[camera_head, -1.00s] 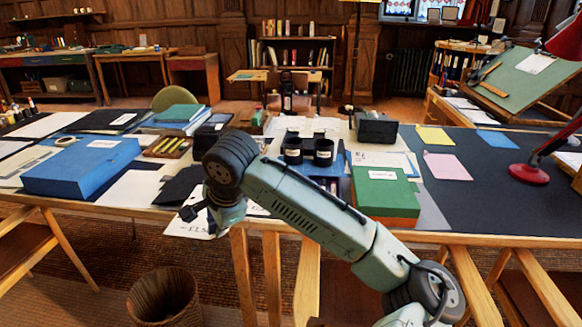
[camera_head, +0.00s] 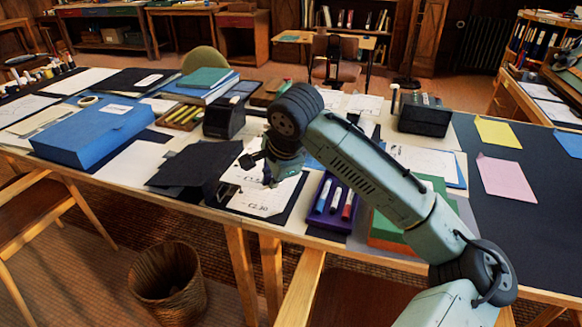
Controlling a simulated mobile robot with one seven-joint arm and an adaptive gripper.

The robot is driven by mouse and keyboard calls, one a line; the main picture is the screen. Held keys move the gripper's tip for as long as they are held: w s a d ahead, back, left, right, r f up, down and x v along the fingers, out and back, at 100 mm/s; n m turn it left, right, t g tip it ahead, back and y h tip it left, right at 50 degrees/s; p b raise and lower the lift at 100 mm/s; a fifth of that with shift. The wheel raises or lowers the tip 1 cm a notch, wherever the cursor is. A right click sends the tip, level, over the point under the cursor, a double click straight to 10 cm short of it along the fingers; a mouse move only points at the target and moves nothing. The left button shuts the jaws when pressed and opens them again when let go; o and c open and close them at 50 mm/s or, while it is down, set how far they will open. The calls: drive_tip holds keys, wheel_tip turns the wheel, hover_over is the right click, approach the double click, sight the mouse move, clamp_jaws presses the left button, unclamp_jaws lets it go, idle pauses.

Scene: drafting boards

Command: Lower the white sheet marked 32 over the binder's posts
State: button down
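A white sheet (camera_head: 262,197) with dark print lies at the table's front edge, at a slant. Its print is too small to read surely as 32. A dark flat thing (camera_head: 287,212) shows along the sheet's right and lower edges; I cannot tell if it is the binder. No posts can be made out. My gripper (camera_head: 258,170) points down at the sheet's upper part and covers some of it. Its fingers are small and dark, and I cannot tell whether they pinch the sheet.
Black sheets (camera_head: 192,166) lie just left of the white sheet. A purple tray (camera_head: 318,221) of markers and a green box (camera_head: 440,186) stand right, partly behind my arm. A blue box (camera_head: 92,134) stands at left. A wastebasket (camera_head: 167,285) is on the floor below.

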drive_tip(key=shift+w+d+f+b, duration=0.1)
drive_tip(key=shift+f+b, duration=1.1)
drive_tip(key=shift+f, duration=0.25)
drive_tip(key=shift+w+d+f+b, duration=0.1)
drive_tip(key=shift+f+b, duration=1.05)
drive_tip(key=shift+f, duration=0.3)
drive_tip(key=c, duration=2.3)
unclamp_jaws()
drive_tip(key=o, duration=0.6)
drive_tip(key=v, duration=1.2)
